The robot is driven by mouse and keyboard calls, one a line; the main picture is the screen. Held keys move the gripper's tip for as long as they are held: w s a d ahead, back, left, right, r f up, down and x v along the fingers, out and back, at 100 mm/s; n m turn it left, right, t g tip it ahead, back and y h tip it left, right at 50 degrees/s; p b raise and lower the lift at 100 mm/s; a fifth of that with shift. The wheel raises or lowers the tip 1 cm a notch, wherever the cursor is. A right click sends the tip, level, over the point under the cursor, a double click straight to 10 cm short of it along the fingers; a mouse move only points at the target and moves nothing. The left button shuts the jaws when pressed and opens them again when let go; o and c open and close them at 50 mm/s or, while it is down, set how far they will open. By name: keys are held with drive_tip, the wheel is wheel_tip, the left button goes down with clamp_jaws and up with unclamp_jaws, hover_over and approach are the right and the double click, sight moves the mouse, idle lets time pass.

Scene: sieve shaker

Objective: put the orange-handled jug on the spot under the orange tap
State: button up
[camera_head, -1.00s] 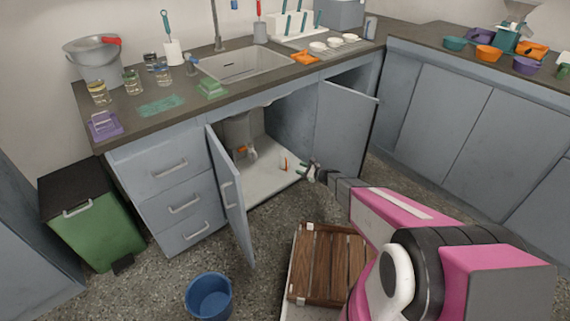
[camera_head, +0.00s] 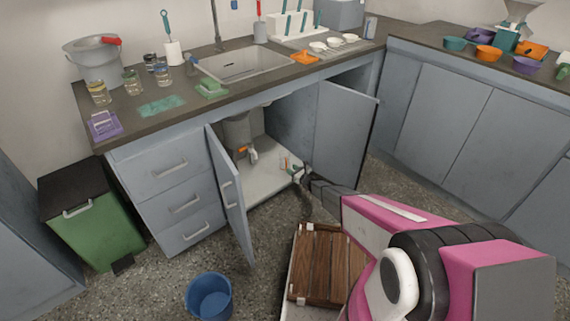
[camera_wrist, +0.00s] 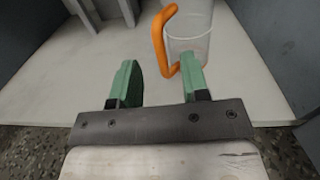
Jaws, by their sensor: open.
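The orange-handled jug (camera_wrist: 190,30) stands upright on the cabinet floor in the wrist view. It is clear, with its orange handle (camera_wrist: 158,40) on the left side, close to my gripper's right finger. My gripper (camera_wrist: 160,75) is open and empty, with green fingertips just in front of the jug. In the head view my gripper (camera_head: 297,172) is at the cabinet opening, and only the jug's orange handle (camera_head: 285,163) shows clearly. The orange tap (camera_head: 243,150) is under a grey container (camera_head: 240,130) at the back left of the cabinet. The spot under it cannot be made out.
Two open cabinet doors, left (camera_head: 230,195) and right (camera_head: 345,135), flank the opening. A wooden crate (camera_head: 325,265) and a blue bucket (camera_head: 209,297) stand on the floor in front. The white cabinet floor (camera_head: 262,187) is bare left of the jug.

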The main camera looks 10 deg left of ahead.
drive_tip(key=x, duration=0.5)
clamp_jaws()
drive_tip(key=shift+r, duration=0.15)
